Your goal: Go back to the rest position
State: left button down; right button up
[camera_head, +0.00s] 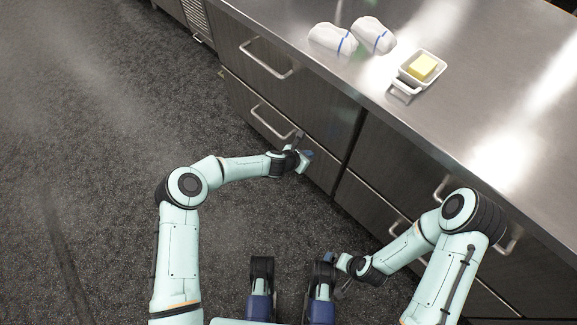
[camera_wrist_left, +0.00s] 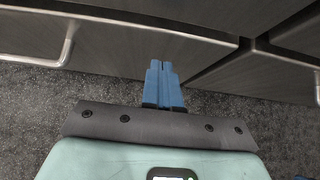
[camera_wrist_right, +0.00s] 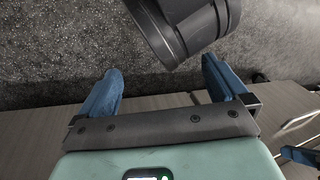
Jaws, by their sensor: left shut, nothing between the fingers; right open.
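My left gripper (camera_head: 306,155) is in front of the lower drawers, beside the counter. In the left wrist view its two blue fingers (camera_wrist_left: 162,80) are pressed together with nothing between them. My right gripper (camera_head: 343,289) is low and close to my body, at the bottom of the head view. In the right wrist view its blue fingers (camera_wrist_right: 160,85) stand wide apart and hold nothing. A dark cylindrical part, probably mine, shows behind the gap between them.
A steel counter (camera_head: 475,95) with drawers runs along the right. On it are two white cloths (camera_head: 333,39) with blue stripes and a white dish (camera_head: 407,78) holding butter (camera_head: 422,67). Drawer handles (camera_head: 266,60) stick out from the fronts. The dark floor (camera_head: 90,150) at left is clear.

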pick_arm(q)
jog(key=p+v, duration=0.2)
jog(key=v, duration=0.8)
jog(key=shift+a+f, duration=0.2)
pick_arm(e)
jog(key=shift+g+y, duration=0.3)
jog(key=shift+g, duration=0.3)
jog(key=s+r, duration=0.1)
jog(key=s+a+r, duration=0.2)
jog(key=shift+s, duration=0.4)
pick_arm(q)
jog(key=shift+s, duration=0.15)
